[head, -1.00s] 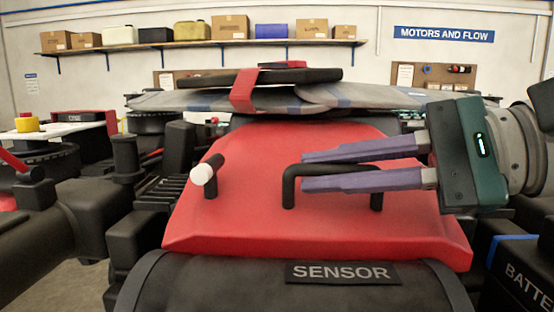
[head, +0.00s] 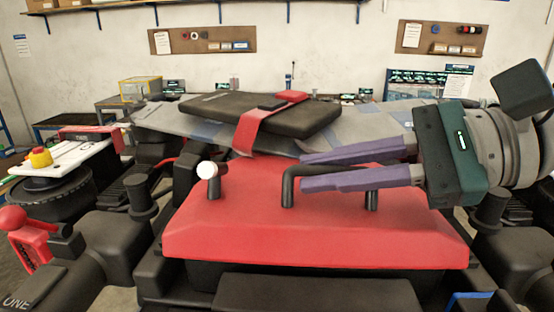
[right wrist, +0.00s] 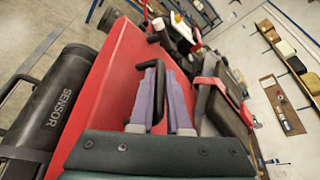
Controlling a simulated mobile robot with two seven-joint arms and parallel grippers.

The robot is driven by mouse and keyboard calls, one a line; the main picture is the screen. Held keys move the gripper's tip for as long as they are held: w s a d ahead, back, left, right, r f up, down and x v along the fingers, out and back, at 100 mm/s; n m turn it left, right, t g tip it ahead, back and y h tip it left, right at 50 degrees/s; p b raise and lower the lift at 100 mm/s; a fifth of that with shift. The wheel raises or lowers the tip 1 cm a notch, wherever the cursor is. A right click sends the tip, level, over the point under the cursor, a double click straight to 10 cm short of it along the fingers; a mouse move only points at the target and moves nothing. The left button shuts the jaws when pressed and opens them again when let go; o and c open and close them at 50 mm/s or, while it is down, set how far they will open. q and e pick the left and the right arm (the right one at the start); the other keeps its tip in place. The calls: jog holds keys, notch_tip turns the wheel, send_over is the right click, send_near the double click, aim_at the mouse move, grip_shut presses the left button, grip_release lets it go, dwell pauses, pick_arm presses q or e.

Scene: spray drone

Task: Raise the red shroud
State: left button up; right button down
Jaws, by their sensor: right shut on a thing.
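The red shroud (head: 315,225) is a broad sloped cover in the middle of the head view. A dark gap and black parts show below its front edge. On it stand a bent black handle (head: 288,190) and, to the left, a short black post with a white knob (head: 208,169). My right gripper (head: 303,172) comes in from the right, its purple fingers closed around the handle's bar. The right wrist view also shows the red shroud (right wrist: 105,85), with the handle (right wrist: 159,92) between the fingers. My left gripper is not in view.
A dark pad with a red strap (head: 262,118) lies on grey folded panels behind the shroud. Black drone arms (head: 100,245) flank it on both sides. A black cylinder marked SENSOR (right wrist: 62,100) lies beside the shroud's front edge in the right wrist view.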

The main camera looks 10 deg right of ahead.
jog(key=c, duration=1.2)
grip_release()
jog(key=shift+o, duration=0.2)
notch_tip(320, 180, up, 2)
jog(key=b, duration=0.5)
send_over(428, 213)
jog(key=shift+w+a+r, duration=0.15)
jog(key=shift+w+a, duration=0.1)
jog(key=shift+a, duration=0.15)
jog(key=shift+s+d+r, duration=0.25)
jog(key=shift+d+r, duration=0.15)
